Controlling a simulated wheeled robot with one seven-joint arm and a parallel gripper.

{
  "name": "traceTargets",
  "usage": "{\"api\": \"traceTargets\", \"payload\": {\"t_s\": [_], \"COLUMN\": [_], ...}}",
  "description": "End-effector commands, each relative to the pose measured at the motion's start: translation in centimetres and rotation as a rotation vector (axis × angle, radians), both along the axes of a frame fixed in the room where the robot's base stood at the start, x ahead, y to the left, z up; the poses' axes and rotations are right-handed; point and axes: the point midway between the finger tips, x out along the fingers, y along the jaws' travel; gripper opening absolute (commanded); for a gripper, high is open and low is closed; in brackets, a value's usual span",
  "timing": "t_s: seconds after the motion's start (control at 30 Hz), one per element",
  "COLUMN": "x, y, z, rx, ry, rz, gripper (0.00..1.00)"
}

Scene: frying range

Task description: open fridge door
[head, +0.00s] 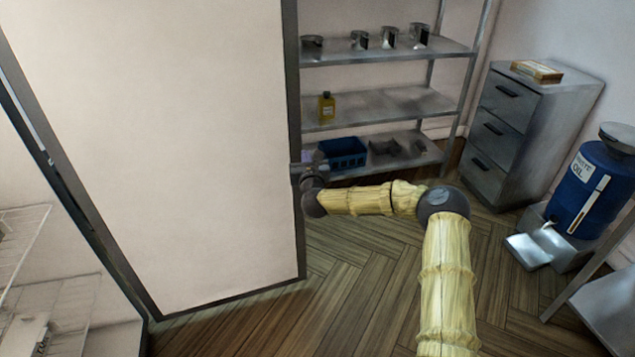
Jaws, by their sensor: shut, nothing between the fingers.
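The fridge door (170,150) stands open, a large cream panel with a dark edge strip that fills the left half of the view. To its left the fridge interior shows, with wire shelves (22,235). My gripper (300,172) is at the door's free right edge, at the end of my arm reaching in from the lower right. It is shut with nothing held. Its tips look close against or just past the edge; whether they touch is too small to tell. The door's handle is not visible.
A metal shelf rack (390,105) with metal pots, a yellow bottle (327,107) and a blue crate (343,153) stands behind the door. A grey drawer cabinet (535,125) and a blue oil drum (590,190) stand at right. The wooden floor (350,270) between is clear.

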Motion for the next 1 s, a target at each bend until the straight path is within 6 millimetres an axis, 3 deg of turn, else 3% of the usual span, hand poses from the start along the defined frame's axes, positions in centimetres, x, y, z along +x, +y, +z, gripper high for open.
{"api": "traceTargets", "payload": {"t_s": [0.17,0.6,1.0], "x": [-2.5,-8.5,-9.8], "y": [-0.1,-2.7,-2.2], "z": [0.0,0.0,0.1], "rx": [0.001,0.000,0.001], "ry": [0.000,0.001,-0.001], "rz": [0.009,-0.004,0.006], "gripper": [0.00,0.00,0.00]}}
